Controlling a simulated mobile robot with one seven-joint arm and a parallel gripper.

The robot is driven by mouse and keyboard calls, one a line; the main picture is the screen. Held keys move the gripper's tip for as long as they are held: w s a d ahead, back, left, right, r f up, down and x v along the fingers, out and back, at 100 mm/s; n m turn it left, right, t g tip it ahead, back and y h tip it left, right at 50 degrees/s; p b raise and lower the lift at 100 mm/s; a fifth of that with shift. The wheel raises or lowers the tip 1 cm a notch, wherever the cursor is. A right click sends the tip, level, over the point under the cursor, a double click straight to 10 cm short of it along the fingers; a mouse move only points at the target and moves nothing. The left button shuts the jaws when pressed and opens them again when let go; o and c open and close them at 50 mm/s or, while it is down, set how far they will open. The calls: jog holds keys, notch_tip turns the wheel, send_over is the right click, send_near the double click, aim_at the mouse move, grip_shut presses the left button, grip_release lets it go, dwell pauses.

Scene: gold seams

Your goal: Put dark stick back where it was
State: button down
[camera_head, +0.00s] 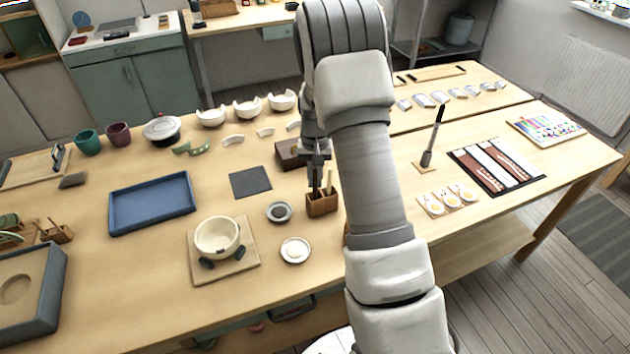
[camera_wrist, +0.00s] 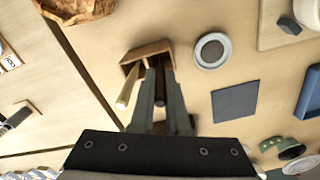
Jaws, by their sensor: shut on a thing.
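My gripper (camera_head: 318,178) points down just above a small wooden holder (camera_head: 322,206). It is shut on a thin dark stick, which shows between the fingers in the wrist view (camera_wrist: 160,82). The stick's lower end is at the holder's opening; I cannot tell how deep it sits. In the wrist view my gripper (camera_wrist: 159,72) reaches to the holder (camera_wrist: 146,50), and its fingers hide much of the stick. A pale wooden stick (camera_wrist: 128,88) leans in the holder beside the fingers.
Two small round dishes (camera_head: 279,212) (camera_head: 295,250) stand left of the holder. A white bowl (camera_head: 217,238) stands on a board. A dark square mat (camera_head: 250,182) and a blue tray (camera_head: 152,202) lie further left. A dark brown block (camera_head: 289,154) is behind the holder.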

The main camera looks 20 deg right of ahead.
jog(key=shift+f, duration=0.4)
jog(key=shift+f, duration=0.1)
jog(key=shift+f, duration=0.15)
jog(key=c, duration=0.9)
grip_release()
